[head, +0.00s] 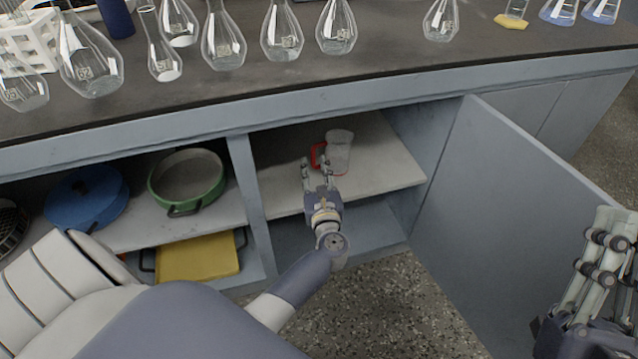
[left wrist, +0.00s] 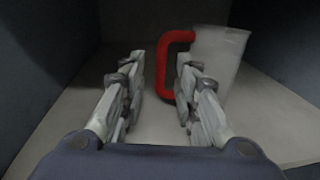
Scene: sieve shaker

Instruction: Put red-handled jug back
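The jug (head: 339,151) with a red handle (head: 318,156) stands upright on the upper shelf of the open cabinet. In the left wrist view the clear jug (left wrist: 220,62) is right of centre, its red handle (left wrist: 166,68) facing left. My left gripper (head: 318,162) reaches into the cabinet in front of the handle.
The cabinet door (head: 520,190) stands open on the right. Left of a divider (head: 247,190) are a blue pan (head: 88,196), a green pot (head: 187,178) and a yellow tray (head: 200,258). Several glass flasks (head: 222,40) stand on the counter above. The shelf around the jug is clear.

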